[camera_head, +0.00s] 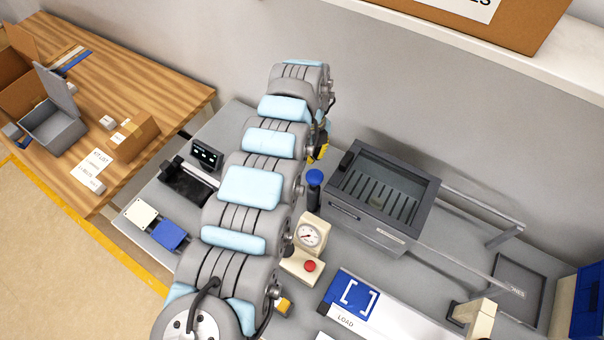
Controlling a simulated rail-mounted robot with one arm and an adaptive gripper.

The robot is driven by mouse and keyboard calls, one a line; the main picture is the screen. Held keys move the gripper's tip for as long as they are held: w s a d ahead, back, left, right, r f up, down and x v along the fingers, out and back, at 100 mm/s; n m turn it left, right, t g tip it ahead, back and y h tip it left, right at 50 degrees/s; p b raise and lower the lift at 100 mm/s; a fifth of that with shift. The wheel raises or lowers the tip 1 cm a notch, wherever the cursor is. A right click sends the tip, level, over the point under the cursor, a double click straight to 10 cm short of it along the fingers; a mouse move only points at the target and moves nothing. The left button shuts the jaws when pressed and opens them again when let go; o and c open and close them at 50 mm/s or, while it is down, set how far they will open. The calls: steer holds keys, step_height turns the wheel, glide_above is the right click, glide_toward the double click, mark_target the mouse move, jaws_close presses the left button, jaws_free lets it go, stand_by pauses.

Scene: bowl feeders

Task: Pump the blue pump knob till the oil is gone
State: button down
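The blue pump knob (315,177) tops a short dark post on the grey bench, just right of my arm and left of a grey machine. My arm runs up the middle of the view, and its far end bends near the wall, above and left of the knob. My gripper is hidden behind the arm; only a small yellow and black part (319,150) shows at its far end, just above the knob. Whether the gripper touches the knob cannot be seen. No oil can be made out.
A grey machine with a slotted top (382,195) stands right of the knob. A beige gauge box (309,236) with a red button (310,266) stands in front. A blue LOAD plate (353,296) lies front right. A wooden table (150,82) with boxes is at left.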

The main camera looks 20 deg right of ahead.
mark_target(315, 176)
steer(key=shift+s+d, duration=0.1)
steer(key=shift+s, duration=0.1)
stand_by(0.3)
steer(key=shift+f, duration=0.15)
steer(key=shift+s+d+f+b, duration=0.15)
steer(key=shift+f+b, duration=0.45)
steer(key=shift+f, duration=1.05)
steer(key=shift+s+a+f+b, duration=0.1)
steer(key=shift+s+f+b, duration=0.3)
steer(key=shift+f, duration=1.25)
steer(key=shift+w, duration=0.2)
steer(key=shift+f, duration=0.1)
